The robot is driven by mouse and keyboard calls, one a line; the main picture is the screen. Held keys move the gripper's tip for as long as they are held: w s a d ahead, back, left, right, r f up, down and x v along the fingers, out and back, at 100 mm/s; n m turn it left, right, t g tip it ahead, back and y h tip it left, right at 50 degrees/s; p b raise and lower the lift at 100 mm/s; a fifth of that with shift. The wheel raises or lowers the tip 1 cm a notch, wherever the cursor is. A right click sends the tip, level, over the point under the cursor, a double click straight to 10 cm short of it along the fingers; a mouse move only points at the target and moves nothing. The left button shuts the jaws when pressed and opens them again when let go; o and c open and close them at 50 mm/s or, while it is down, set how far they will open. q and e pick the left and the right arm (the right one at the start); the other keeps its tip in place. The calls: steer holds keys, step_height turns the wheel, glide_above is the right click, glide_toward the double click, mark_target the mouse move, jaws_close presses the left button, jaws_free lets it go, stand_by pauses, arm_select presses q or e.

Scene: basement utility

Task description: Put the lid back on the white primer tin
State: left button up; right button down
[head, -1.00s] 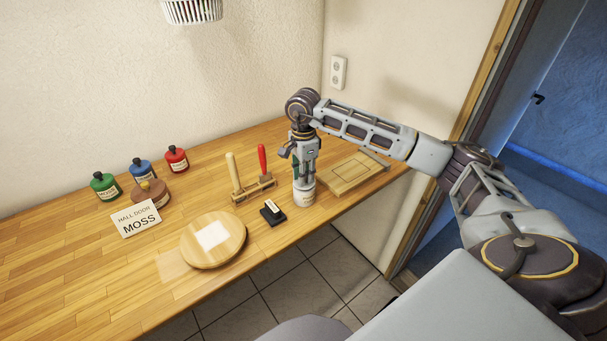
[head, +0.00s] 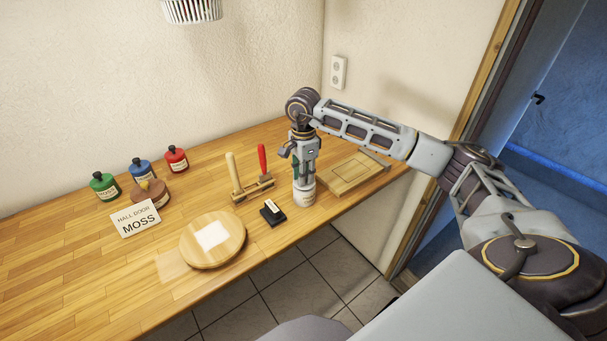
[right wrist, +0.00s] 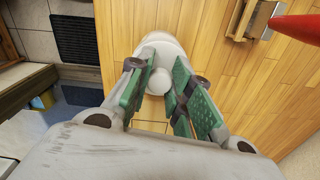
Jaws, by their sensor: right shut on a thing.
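The white primer tin (head: 305,198) stands upright near the front edge of the wooden worktop, with a label on its side. My right gripper (head: 304,178) points straight down directly over it. In the right wrist view, the green finger pads stand either side of a white round knob, which I take to be the lid (right wrist: 153,81), and the gripper is shut on it. The pale rim of the tin (right wrist: 160,45) shows just beyond. Whether the lid is fully seated cannot be told, as the fingers hide the joint. My left gripper is not in view.
A small black block (head: 272,212) and a wooden rack with two handled tools (head: 251,188) stand left of the tin. A wooden board (head: 352,173) lies right of it. A round board (head: 213,240), a sign (head: 136,219) and small coloured bottles (head: 141,168) are further left.

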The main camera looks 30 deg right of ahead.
steer(key=c, duration=1.2)
jaws_free()
steer(key=o, duration=0.5)
steer(key=shift+r, duration=0.1)
steer(key=shift+r+p, duration=1.8)
steer(key=shift+r, duration=1.6)
jaws_close()
